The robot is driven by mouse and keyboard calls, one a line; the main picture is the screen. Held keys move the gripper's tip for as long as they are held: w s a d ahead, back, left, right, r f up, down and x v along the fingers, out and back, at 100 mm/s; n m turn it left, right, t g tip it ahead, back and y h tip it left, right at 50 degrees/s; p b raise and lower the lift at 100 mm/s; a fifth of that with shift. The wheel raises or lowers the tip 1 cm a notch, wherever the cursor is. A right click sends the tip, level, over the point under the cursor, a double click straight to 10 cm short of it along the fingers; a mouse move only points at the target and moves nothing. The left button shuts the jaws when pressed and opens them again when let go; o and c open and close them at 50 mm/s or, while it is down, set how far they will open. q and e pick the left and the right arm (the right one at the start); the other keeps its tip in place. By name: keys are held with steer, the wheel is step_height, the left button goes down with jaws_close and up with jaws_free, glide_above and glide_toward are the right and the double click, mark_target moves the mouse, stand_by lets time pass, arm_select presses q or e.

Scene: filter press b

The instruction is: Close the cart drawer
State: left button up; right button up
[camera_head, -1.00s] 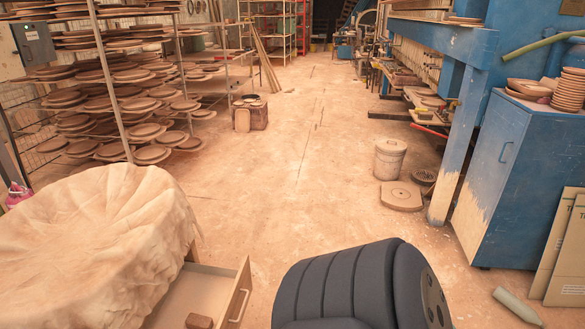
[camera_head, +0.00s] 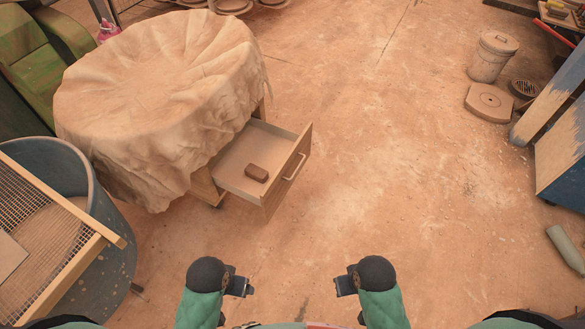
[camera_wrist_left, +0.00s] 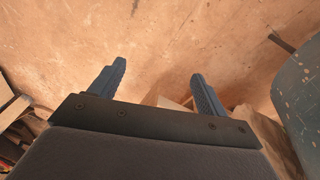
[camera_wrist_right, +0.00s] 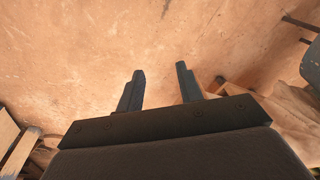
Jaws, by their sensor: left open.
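The cart is draped in a beige cloth (camera_head: 150,80) and stands at the upper left of the head view. Its wooden drawer (camera_head: 230,178) is pulled open toward the right, with a pale handle (camera_head: 294,167) on its front. A small brown block (camera_head: 257,173) lies in the drawer. My left gripper (camera_head: 250,286) is below the drawer in the picture, apart from it; in the left wrist view its fingers (camera_wrist_left: 158,90) are apart and empty. My right gripper (camera_head: 338,286) is to the lower right of the drawer; in the right wrist view its fingers (camera_wrist_right: 158,88) are apart and empty.
A blue-grey tub (camera_head: 100,275) with a mesh sieve (camera_head: 35,215) across it stands at the left. A lidded bucket (camera_head: 490,62), a flat slab (camera_head: 489,103) and a blue cabinet (camera_head: 562,165) are at the right. The floor right of the drawer is clear.

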steer(key=shift+d, duration=0.4)
steer(key=shift+c, duration=0.3)
